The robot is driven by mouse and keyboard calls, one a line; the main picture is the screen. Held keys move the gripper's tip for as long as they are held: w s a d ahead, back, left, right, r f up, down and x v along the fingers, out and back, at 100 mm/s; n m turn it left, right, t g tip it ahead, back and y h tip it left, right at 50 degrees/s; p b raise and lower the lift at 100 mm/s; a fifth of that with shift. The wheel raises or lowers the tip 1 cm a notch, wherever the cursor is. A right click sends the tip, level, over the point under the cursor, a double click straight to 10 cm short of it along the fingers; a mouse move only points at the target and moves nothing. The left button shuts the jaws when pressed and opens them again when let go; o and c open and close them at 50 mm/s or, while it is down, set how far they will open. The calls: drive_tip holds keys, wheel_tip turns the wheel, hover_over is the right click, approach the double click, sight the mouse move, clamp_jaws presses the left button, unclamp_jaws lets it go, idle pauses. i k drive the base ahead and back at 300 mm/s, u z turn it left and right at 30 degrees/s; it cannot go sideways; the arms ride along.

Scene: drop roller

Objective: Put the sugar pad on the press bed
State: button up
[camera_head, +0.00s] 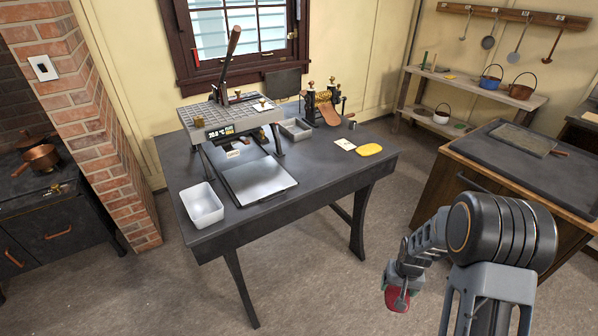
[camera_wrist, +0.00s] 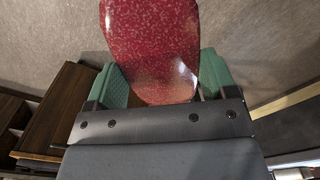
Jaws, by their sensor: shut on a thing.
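My gripper (camera_head: 398,283) is shut on a glossy red, white-flecked oval pad, which looks like the sugar pad (camera_head: 397,298). In the wrist view the sugar pad (camera_wrist: 150,45) stands out between the green fingers of the gripper (camera_wrist: 163,80). It is held over the floor, right of and apart from the table. On the table stands a press with a gridded top, an upright lever and a display reading about 20.0 °C. A flat grey plate, likely the press bed (camera_head: 259,180), sticks out in front under it, bare.
The dark table (camera_head: 330,180) also bears a white bin (camera_head: 201,206), a yellow oval pad (camera_head: 368,149), a pale card (camera_head: 345,143) and a brass roller device (camera_head: 325,103). A wooden cabinet (camera_head: 480,190) stands at right. Floor between is clear.

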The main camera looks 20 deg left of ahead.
sight(258, 178)
drive_tip(key=z, duration=0.35)
drive_tip(key=i, duration=0.9)
drive_tip(key=u, duration=1.25)
